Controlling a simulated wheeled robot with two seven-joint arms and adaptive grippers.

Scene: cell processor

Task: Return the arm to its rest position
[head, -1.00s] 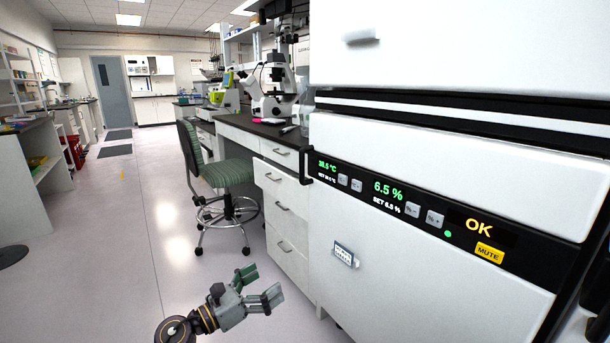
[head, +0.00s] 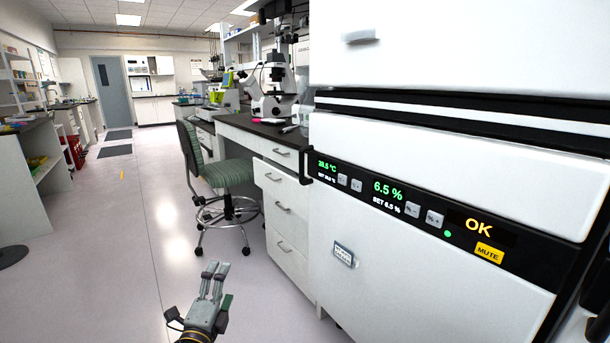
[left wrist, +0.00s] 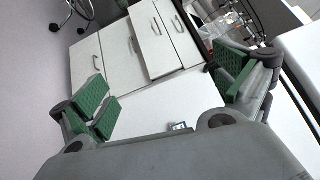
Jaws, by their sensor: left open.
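My left gripper (head: 214,280) is low in the head view, over the floor and to the left of the white incubator. Its fingers point up and away in the picture. In the left wrist view my left gripper (left wrist: 165,95) has its green-padded fingers spread wide apart, with nothing between them. It touches nothing that I can see. My right gripper shows in neither view.
The white incubator (head: 420,285) with a lit panel fills the right side. A drawer cabinet (head: 285,215) stands beside it under a bench with a microscope (head: 272,95). A green stool (head: 228,175) stands nearby. The floor (head: 110,260) at left is clear.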

